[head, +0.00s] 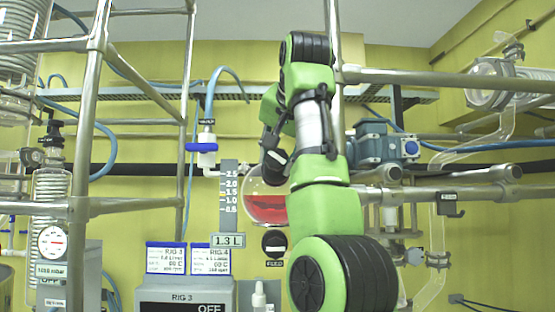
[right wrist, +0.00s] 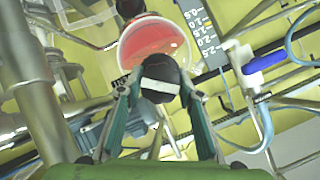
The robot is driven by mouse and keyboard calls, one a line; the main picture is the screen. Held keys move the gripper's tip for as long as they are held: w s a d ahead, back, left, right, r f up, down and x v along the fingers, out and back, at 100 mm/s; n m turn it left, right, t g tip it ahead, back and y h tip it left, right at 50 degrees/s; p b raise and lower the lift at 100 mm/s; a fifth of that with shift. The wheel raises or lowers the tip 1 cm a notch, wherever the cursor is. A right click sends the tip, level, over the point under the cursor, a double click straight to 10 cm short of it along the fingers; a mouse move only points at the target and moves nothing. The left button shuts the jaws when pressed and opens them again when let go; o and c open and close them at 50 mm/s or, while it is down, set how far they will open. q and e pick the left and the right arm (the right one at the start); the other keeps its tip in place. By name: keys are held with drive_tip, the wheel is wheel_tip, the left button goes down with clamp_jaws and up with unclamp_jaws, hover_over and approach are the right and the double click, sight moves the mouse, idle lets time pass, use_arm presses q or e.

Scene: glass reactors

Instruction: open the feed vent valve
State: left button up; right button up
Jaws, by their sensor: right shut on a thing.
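A round black knob (right wrist: 160,78) with a white bar across it sits in front of the glass feed vessel in the right wrist view. My right gripper (right wrist: 158,92) is shut on this knob, one finger on each side. The white bar lies nearly level in that view. In the head view my right gripper (head: 273,160) is at the top of the round feed vessel (head: 266,204), which holds red liquid. My arm hides part of the vessel and most of the knob there. I cannot read a label on the knob. My left gripper is not in view.
A white valve with a blue handle (head: 202,147) stands left of the vessel, near the level scale (head: 229,190). A black FEED knob (head: 274,244) is below the vessel. Metal frame posts (head: 88,150) and rails surround the arm. A RIG 3 box (head: 185,295) stands at the lower left.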

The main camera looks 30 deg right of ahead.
drive_tip(key=n+g+h, duration=0.1)
drive_tip(key=n, duration=0.3)
drive_tip(key=shift+f+n, duration=0.15)
drive_tip(key=shift+n, duration=0.15)
drive_tip(key=n+g+h, duration=0.1)
drive_tip(key=n+h, duration=0.1)
drive_tip(key=n, duration=0.2)
drive_tip(key=shift+w+a+f, duration=0.1)
drive_tip(key=n+h, duration=0.1)
drive_tip(key=n, duration=0.2)
drive_tip(key=shift+b, duration=0.4)
drive_tip(key=n+h+b, duration=0.1)
drive_tip(key=n, duration=0.2)
drive_tip(key=shift+f, duration=0.15)
drive_tip(key=n+h+b, duration=0.1)
drive_tip(key=n, duration=0.1)
drive_tip(key=n+b, duration=0.2)
drive_tip(key=n, duration=0.1)
drive_tip(key=shift+f+t+h, duration=0.1)
drive_tip(key=shift+t+h, duration=0.2)
drive_tip(key=shift+h, duration=0.1)
drive_tip(key=n+t+b, duration=0.1)
drive_tip(key=n+b, duration=0.2)
drive_tip(key=n, duration=0.3)
drive_tip(key=shift+b, duration=0.35)
drive_tip(key=n+t+b, duration=0.2)
drive_tip(key=n, duration=0.3)
drive_tip(key=n+t+b, duration=0.1)
drive_tip(key=n, duration=0.4)
drive_tip(key=shift+n+b, duration=0.4)
